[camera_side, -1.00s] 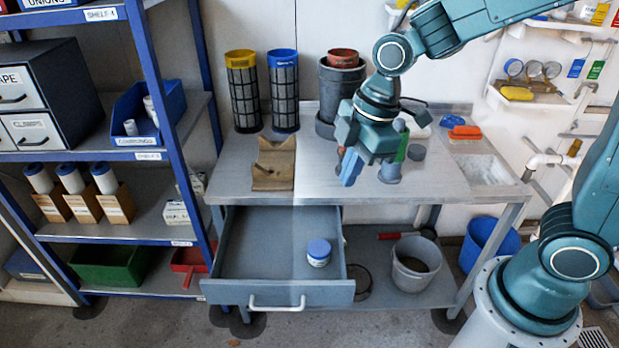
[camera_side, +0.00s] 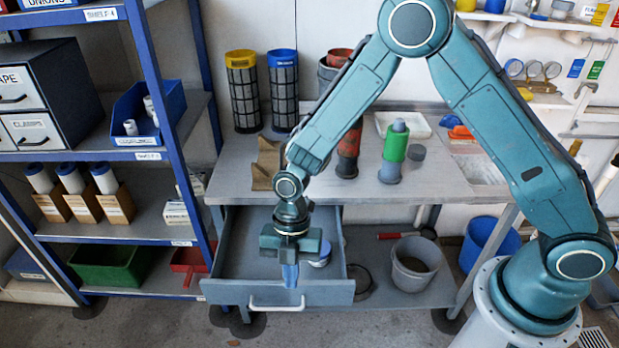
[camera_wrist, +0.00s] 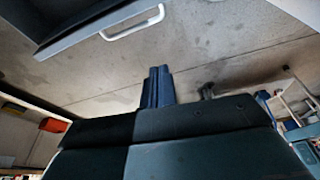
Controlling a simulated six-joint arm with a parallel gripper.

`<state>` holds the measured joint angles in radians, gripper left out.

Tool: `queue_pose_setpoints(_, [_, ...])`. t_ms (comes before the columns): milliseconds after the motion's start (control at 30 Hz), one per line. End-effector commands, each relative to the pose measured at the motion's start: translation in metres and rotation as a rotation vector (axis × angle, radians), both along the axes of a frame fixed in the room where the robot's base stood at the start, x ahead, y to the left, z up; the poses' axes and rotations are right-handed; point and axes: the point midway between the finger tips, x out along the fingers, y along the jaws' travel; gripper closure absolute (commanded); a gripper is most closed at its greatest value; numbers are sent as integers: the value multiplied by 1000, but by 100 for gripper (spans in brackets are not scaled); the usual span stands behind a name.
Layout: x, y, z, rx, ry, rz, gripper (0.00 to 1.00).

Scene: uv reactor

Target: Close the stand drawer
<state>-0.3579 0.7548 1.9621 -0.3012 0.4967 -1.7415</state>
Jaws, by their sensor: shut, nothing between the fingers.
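The stand drawer (camera_side: 235,290) is pulled out under the worktop, with a white bar handle (camera_side: 276,304) on its front. The handle also shows at the top of the wrist view (camera_wrist: 133,23). A small jar with a blue lid (camera_side: 322,256) sits in the drawer, partly hidden by my gripper. My gripper (camera_side: 290,284) points down, its blue fingers together and empty, and overlaps the drawer's front panel in the side view. In the wrist view my fingers (camera_wrist: 157,88) are closed, with floor behind them. I cannot tell whether they touch the drawer.
The worktop (camera_side: 230,185) holds mesh cylinders, a tan block and a green-banded fitting (camera_side: 394,150). A blue-framed shelf (camera_side: 165,120) stands at left. A grey bucket (camera_side: 416,265) is on the lower shelf, right of the drawer. The floor in front is clear.

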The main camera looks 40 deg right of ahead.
Motion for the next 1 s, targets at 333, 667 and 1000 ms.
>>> queue_pose_setpoints(333, [-8,13,-35,30,18,134,100])
queue_pose_setpoints(667, [-10,14,-40,29,19,134,100])
queue_pose_setpoints(1000, [-17,21,-71,28,21,134,100])
